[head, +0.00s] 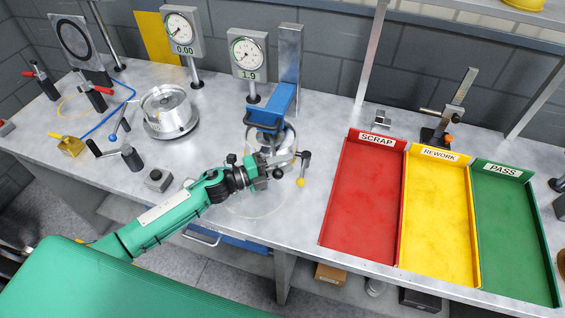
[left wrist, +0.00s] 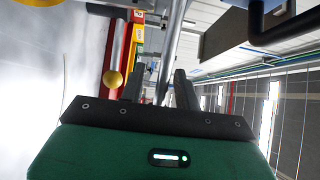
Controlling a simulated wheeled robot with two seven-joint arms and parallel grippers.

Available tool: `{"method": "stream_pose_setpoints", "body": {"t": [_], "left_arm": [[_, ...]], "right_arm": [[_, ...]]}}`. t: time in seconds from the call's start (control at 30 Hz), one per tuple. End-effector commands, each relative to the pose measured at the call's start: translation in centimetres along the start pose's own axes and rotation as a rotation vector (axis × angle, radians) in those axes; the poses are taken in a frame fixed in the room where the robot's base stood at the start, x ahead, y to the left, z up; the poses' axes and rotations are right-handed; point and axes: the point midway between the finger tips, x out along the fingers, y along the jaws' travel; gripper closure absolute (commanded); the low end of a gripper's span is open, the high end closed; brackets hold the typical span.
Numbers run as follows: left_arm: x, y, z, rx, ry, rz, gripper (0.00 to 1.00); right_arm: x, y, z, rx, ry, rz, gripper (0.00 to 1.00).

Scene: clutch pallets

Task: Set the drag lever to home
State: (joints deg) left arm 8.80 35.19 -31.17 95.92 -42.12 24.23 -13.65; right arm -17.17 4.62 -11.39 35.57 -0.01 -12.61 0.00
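A short lever with a yellow ball knob (head: 300,182) hangs at the right side of the clutch station (head: 284,143), under a blue press arm. I take it for the drag lever; no label shows. My left gripper (head: 278,166) is just left of the lever, in front of the station. In the left wrist view the yellow ball (left wrist: 113,79) lies left of the fingers, outside the gap. My left gripper (left wrist: 162,78) looks open there, with a metal rod (left wrist: 170,45) passing in line with the gap; contact cannot be told. My right gripper is not in view.
Red scrap (head: 362,205), yellow rework (head: 438,220) and green pass (head: 510,235) trays lie to the right. Two dial gauges (head: 182,30) (head: 248,54) stand behind. A round metal fixture (head: 168,110) and a small button box (head: 158,180) are to the left. Bare bench lies before the scrap tray.

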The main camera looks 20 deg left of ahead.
Motion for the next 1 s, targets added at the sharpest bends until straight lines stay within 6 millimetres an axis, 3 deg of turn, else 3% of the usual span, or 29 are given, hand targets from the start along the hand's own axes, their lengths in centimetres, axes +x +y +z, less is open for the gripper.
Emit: {"method": "stream_pose_setpoints", "body": {"t": [0.1,0.27,0.67,1.0], "left_arm": [[0.0,0.0,0.0,0.0,0.0,0.0,0.69],[0.0,0.0,0.0,0.0,0.0,0.0,1.0],[-0.5,0.2,0.1,0.003,0.023,0.002,1.0],[-3.3,0.7,0.9,0.001,0.215,0.004,1.0]], "right_arm": [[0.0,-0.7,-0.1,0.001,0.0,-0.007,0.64],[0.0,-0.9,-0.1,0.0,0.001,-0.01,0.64],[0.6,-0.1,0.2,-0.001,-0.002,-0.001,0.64],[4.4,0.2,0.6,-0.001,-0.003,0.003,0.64]]}}
